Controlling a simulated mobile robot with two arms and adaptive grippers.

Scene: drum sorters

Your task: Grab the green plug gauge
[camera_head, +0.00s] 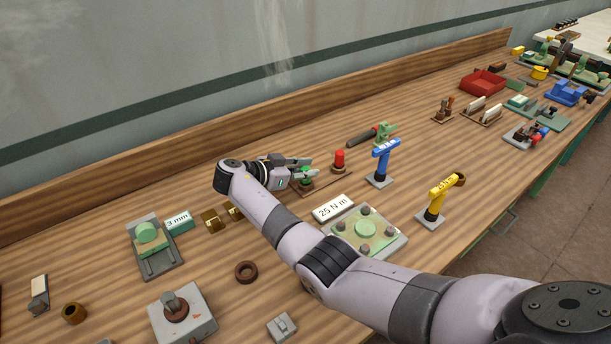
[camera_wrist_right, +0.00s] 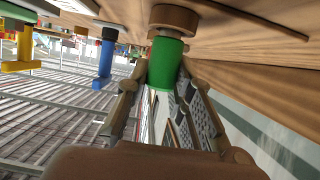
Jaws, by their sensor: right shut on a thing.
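The green plug gauge (camera_head: 306,173) is a small green cylinder on the wooden bench, partly hidden by my right gripper (camera_head: 300,169) in the head view. In the wrist view the green plug gauge (camera_wrist_right: 166,62) stands between the two fingers of my right gripper (camera_wrist_right: 160,88), with a brown round piece at its end by the wood. My right gripper is shut on the green cylinder. I cannot tell whether the gauge is clear of its wooden base. My left gripper is not in view.
A red plug gauge (camera_head: 339,160) stands just right of the gripper on the same board (camera_head: 328,184). A blue torque tool (camera_head: 383,161) and a yellow one (camera_head: 437,197) stand farther right. A "25 N m" sign (camera_head: 333,208) lies in front; the bench's back board (camera_head: 150,164) runs behind.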

